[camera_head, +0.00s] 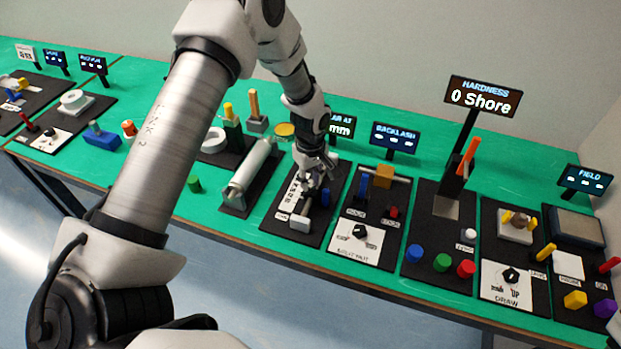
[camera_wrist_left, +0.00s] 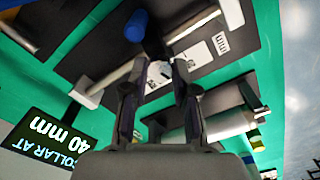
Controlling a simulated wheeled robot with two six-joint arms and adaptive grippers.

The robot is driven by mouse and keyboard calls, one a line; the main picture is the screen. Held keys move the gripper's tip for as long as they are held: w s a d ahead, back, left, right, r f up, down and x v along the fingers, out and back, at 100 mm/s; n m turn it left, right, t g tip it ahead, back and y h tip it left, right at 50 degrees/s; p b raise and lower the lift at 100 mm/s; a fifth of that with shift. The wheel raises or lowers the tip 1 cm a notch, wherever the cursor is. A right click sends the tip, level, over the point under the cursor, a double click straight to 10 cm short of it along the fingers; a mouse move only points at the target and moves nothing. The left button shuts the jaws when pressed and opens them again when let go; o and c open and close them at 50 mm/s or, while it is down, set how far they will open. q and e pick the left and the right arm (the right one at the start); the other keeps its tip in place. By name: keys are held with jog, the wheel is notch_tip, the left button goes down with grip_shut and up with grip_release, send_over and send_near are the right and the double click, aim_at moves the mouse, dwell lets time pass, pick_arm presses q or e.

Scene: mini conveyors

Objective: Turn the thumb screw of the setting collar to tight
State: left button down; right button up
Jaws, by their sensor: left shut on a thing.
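The collar unit is a dark board (camera_head: 276,226) with a rod between pale end blocks (camera_head: 300,222). My left gripper (camera_head: 314,171) is over this board, coming down from above. In the left wrist view, its two fingers (camera_wrist_left: 159,80) are closed around a small pale piece, the thumb screw (camera_wrist_left: 160,70) at the collar on the rod (camera_wrist_left: 190,28). The fingers hide most of the collar, and the screw's angle cannot be told. A display (camera_wrist_left: 48,140) reads "COLLAR AT 40 mm". My right gripper is not in view.
A blue peg (camera_wrist_left: 136,26) stands on the same board; it also shows in the head view (camera_head: 326,197). To the left is a board with a grey cylinder (camera_head: 248,168). To the right are the backlash unit (camera_head: 362,243) and the hardness stand (camera_head: 446,207).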

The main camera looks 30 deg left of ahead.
pick_arm(q)
jog(key=shift+f+m, duration=0.1)
jog(key=shift+m, duration=0.2)
jog(key=m, duration=1)
jog(key=shift+m, duration=0.3)
jog(key=m+b, duration=0.1)
jog(key=m, duration=0.9)
jog(key=shift+m, duration=0.3)
